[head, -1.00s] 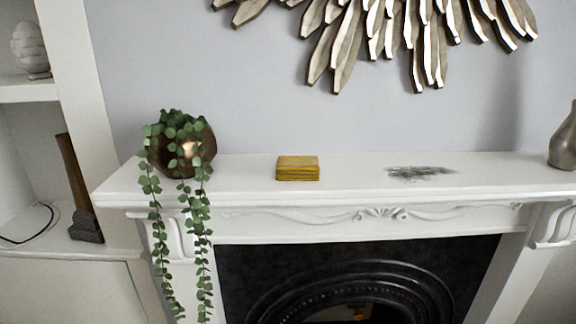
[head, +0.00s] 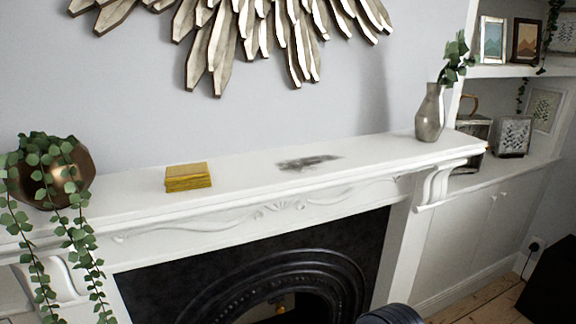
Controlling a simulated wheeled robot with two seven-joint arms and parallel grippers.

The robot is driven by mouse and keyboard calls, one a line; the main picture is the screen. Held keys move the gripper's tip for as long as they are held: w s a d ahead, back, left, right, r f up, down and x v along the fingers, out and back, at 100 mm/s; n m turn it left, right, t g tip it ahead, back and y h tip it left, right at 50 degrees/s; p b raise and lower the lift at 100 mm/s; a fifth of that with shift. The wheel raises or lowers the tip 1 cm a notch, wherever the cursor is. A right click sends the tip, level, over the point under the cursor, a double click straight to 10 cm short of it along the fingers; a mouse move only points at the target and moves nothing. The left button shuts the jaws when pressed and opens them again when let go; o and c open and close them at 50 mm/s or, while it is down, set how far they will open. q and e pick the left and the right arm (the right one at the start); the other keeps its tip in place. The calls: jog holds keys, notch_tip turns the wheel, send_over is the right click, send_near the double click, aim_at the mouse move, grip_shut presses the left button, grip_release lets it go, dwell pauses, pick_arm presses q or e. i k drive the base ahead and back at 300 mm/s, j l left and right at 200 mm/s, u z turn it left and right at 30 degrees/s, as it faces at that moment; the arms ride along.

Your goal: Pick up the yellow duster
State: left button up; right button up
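The yellow duster (head: 188,177) is a small folded block on the white mantelpiece (head: 240,210). It lies between the plant in the copper pot and a dark grey smudge (head: 308,162) on the mantel top. Nothing touches it. Neither of my grippers can be made out in the head view. A dark rounded part at the bottom edge, right of the middle, is probably mine.
The copper pot with trailing leaves (head: 55,175) stands at the mantel's left end. A grey vase with leaves (head: 430,112) stands at its right end. A black fireplace (head: 250,265) opens below. Shelves with picture frames (head: 513,137) are at the right.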

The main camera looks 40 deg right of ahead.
aim_at(186, 178)
jog(key=k+l+u, duration=0.15)
jog(key=l+u, duration=0.25)
jog(key=k+l+u, duration=0.2)
jog(key=l+u, duration=0.25)
jog(key=k+l+u, duration=0.25)
jog(key=u, duration=0.15)
